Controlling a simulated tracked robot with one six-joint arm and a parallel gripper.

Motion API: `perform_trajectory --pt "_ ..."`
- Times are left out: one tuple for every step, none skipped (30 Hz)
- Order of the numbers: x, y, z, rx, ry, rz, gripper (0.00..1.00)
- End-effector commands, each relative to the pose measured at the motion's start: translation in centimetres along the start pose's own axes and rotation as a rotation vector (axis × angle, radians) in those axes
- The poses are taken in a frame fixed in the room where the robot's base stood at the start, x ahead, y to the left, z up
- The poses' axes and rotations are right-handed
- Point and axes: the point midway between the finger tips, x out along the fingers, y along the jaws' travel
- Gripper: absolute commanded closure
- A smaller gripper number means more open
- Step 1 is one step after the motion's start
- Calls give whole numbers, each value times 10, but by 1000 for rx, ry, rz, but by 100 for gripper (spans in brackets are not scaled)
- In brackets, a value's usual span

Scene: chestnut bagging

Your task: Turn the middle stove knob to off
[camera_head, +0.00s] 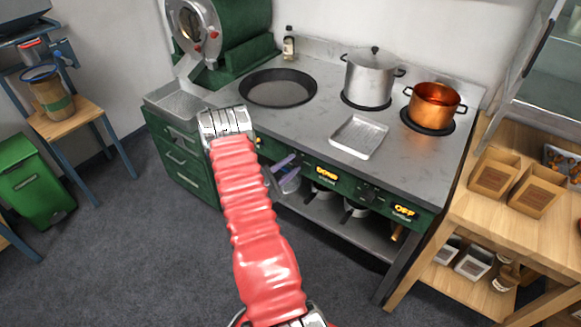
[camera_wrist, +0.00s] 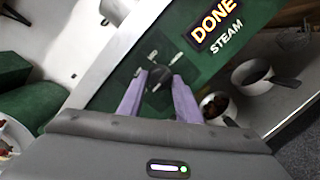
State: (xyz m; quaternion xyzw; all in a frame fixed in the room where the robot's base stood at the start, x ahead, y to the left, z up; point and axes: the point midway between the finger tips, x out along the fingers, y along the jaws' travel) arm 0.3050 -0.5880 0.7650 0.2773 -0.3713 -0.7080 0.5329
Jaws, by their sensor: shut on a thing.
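The middle stove knob (camera_wrist: 158,82) is dark and sits on the green front panel, beside a lit display (camera_wrist: 216,26) reading "DONE" above the word "STEAM". That display (camera_head: 326,174) also shows on the stove front in the head view. My gripper (camera_wrist: 159,76) has its two purple fingers on either side of the knob and is shut on it. In the head view my gripper (camera_head: 285,162) is at the stove's front panel, partly hidden behind my red arm. The knob's exact angle is hard to read.
On the grey stove top (camera_head: 310,135) are a dark pan (camera_head: 278,88), a steel pot (camera_head: 369,80), a copper pot (camera_head: 434,103) and a metal tray (camera_head: 358,137). A right-hand display (camera_head: 404,211) reads "OFF". Pots stand on the shelf below. A wooden table (camera_head: 520,225) stands at right.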

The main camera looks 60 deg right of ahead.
Motion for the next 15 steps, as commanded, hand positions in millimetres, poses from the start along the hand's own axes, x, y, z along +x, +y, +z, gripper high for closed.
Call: perform_trajectory --pt "-2 -1 -3 -3 9 0 91" --pt "-2 -1 -3 -3 9 0 91" --pt "-2 -1 -3 -3 9 -1 66" --pt "-2 -1 -3 -3 8 -1 64" --pt "-2 -1 -2 -3 7 -1 62" --pt "-2 -1 -2 -2 6 -1 59" --pt "-1 -1 -2 -2 6 -1 57" --pt "-1 -1 -2 -2 5 -1 55" --pt "-1 -1 -1 -2 4 -1 52" --pt "-1 -1 -1 -1 4 -1 50" --pt "-1 -1 -1 -1 3 -1 50" --pt "-1 -1 -1 -1 3 -1 50" --pt "-1 -1 -1 -1 3 -1 50" --pt "-1 -1 -1 -1 2 -1 50" --pt "0 -1 0 -1 2 -1 50"
